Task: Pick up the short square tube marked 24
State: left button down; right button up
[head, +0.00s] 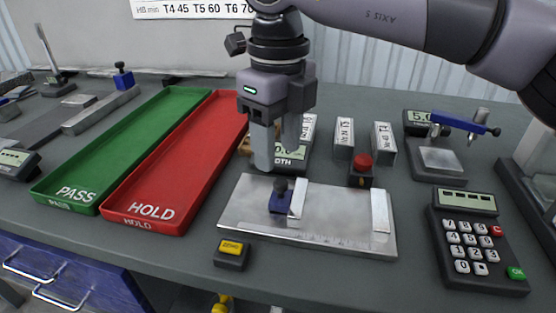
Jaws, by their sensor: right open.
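Three short, light grey pieces with printed labels stand at the back middle of the table. One labelled piece (344,138) is in the middle, another (384,142) is to its right, and a third (309,130) is partly hidden behind my right gripper. The labels are too small and turned to read surely, so I cannot tell which is marked 24. My right gripper (277,156) points down with its fingers apart. It is left of the middle piece, in front of a small scale (293,158). Nothing shows between its fingers. My left gripper is out of view.
Green PASS (60,185) and red HOLD (120,210) trays are left. A red button (361,162), yellow-topped box (231,252), keypad (475,245) and gauge stand (438,158) surround it.

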aim_at(343, 147)
jog(key=k, duration=1)
